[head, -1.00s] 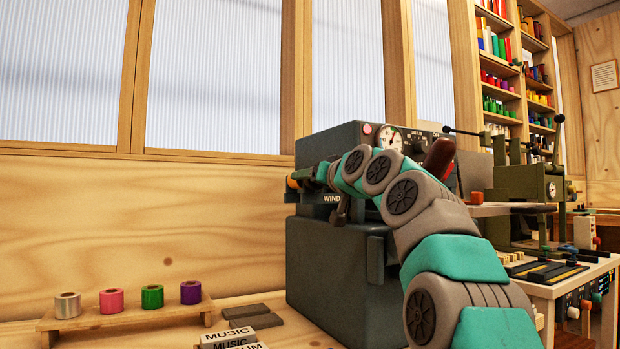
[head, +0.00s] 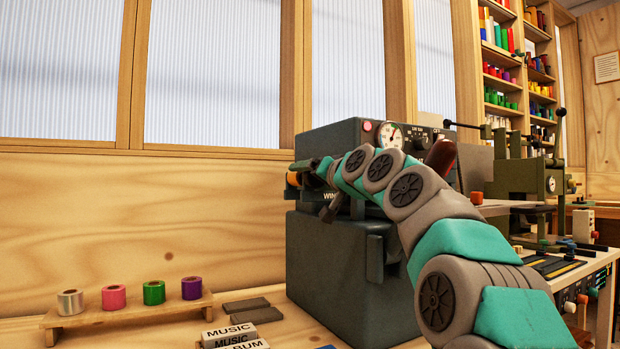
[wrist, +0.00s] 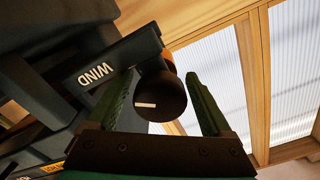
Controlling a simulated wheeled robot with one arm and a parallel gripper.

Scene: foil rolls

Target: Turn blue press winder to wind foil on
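The blue-grey press (head: 345,265) stands on the bench in the middle of the head view, with a gauge and a red-brown handle on its upper part. Its WIND label (wrist: 98,68) shows on a dark arm in the wrist view. At that arm's end is a dark round winder knob (wrist: 160,97) with a white mark. My gripper (wrist: 163,75) is open, its green fingers on either side of the knob. A gap shows by the right finger; contact at the left is unclear. An orange part (wrist: 168,60) shows behind the knob. In the head view my arm hides much of the press front.
A wooden rack (head: 125,319) holds a silver roll (head: 70,302), a pink roll (head: 114,297), a green roll (head: 154,292) and a purple roll (head: 191,287). Type blocks (head: 230,335) lie in front. A second, olive machine (head: 525,180) stands at right. Windows and wall lie behind.

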